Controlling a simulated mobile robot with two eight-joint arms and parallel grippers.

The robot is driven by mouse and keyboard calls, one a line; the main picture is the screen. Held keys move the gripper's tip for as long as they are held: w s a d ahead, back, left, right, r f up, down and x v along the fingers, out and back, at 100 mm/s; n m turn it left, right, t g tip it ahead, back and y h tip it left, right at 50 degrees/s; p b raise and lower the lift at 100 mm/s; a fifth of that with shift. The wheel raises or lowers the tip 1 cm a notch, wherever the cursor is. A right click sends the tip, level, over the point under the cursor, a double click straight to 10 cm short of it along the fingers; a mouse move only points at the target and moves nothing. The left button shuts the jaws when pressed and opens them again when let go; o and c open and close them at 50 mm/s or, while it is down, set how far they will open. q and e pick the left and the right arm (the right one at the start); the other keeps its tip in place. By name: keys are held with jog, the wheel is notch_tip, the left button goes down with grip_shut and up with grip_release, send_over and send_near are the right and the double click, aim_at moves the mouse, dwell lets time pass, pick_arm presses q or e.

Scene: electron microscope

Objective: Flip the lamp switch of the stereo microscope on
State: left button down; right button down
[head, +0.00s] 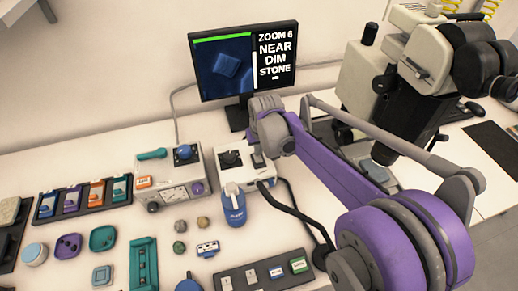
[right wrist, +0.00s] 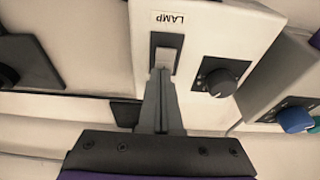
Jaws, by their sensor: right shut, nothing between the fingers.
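In the right wrist view a white control box (right wrist: 215,35) carries a label reading LAMP. Below the label is the lamp switch (right wrist: 166,58), a light rocker in a dark frame. My right gripper (right wrist: 163,75) is shut and empty. Its fingertips are at the rocker's lower end in that view and seem to touch it, though contact is not certain. In the head view the same box (head: 233,181) stands in front of the monitor, with my right arm reaching over its right side. The stereo microscope (head: 378,75) stands at the right. My left gripper is not in view.
A black knob (right wrist: 221,82) sits close beside the switch. The monitor (head: 225,70) reads ZOOM 6, NEAR, DIM, STONE. A second box with a blue knob (head: 184,153) stands to the left. A blue bottle (head: 233,205) stands in front of the lamp box.

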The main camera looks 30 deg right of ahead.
aim_at(260, 159)
jog(key=shift+f, duration=0.1)
